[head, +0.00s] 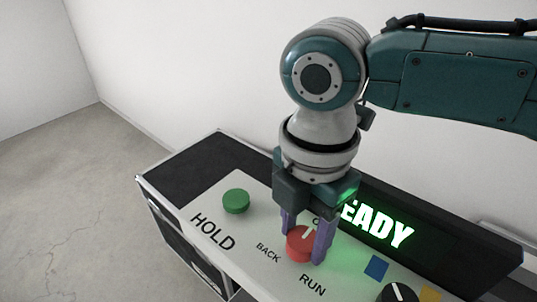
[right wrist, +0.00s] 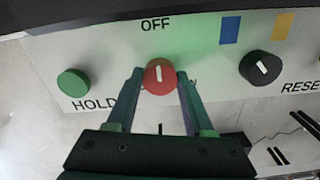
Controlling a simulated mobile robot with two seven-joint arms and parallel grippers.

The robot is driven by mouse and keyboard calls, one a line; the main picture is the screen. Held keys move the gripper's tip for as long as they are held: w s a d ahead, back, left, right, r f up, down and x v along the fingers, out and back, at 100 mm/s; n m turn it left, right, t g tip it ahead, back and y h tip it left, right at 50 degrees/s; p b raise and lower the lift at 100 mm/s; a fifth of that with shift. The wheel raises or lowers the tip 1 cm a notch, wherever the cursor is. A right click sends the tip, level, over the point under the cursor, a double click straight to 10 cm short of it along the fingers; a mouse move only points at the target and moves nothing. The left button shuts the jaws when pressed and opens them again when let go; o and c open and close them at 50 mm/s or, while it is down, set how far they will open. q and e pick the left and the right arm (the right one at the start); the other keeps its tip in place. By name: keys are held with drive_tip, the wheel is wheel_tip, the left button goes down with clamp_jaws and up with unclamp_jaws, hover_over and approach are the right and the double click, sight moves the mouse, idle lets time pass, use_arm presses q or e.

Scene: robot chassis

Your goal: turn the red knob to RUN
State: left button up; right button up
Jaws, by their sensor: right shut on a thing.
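The red knob (head: 300,246) sits on the pale panel of the console, with labels BACK, RUN and a mostly hidden OFF around it. It also shows in the right wrist view (right wrist: 159,79), where its white mark points up toward the OFF label (right wrist: 155,25). My right gripper (head: 304,248) reaches down from above and is shut on the red knob, one purple finger on each side. The RUN label (head: 312,285) is clear in the head view; the fingers hide most of it in the right wrist view. My left gripper is not in view.
A green button (head: 236,201) stands left of the knob, by the HOLD label (head: 213,231). A black knob (right wrist: 260,67) is on the right, below blue (right wrist: 230,29) and yellow (right wrist: 282,26) patches. A lit green display (head: 378,226) reads "EADY", partly hidden. A wall rises behind.

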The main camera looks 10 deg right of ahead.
drive_tip(key=shift+r, duration=0.1)
clamp_jaws()
drive_tip(key=shift+m+p, duration=0.9)
drive_tip(key=shift+m, duration=0.1)
drive_tip(key=m+p, duration=0.2)
drive_tip(key=m, duration=0.1)
drive_tip(key=shift+s+r, duration=0.1)
drive_tip(key=m+p, duration=0.2)
drive_tip(key=m, duration=0.1)
drive_tip(key=shift+m, duration=0.4)
drive_tip(key=shift+m+p, duration=0.7)
drive_tip(key=shift+m, duration=0.8)
drive_tip(key=o, duration=1.3)
unclamp_jaws()
drive_tip(key=shift+f, duration=0.2)
drive_tip(key=shift+c, duration=0.2)
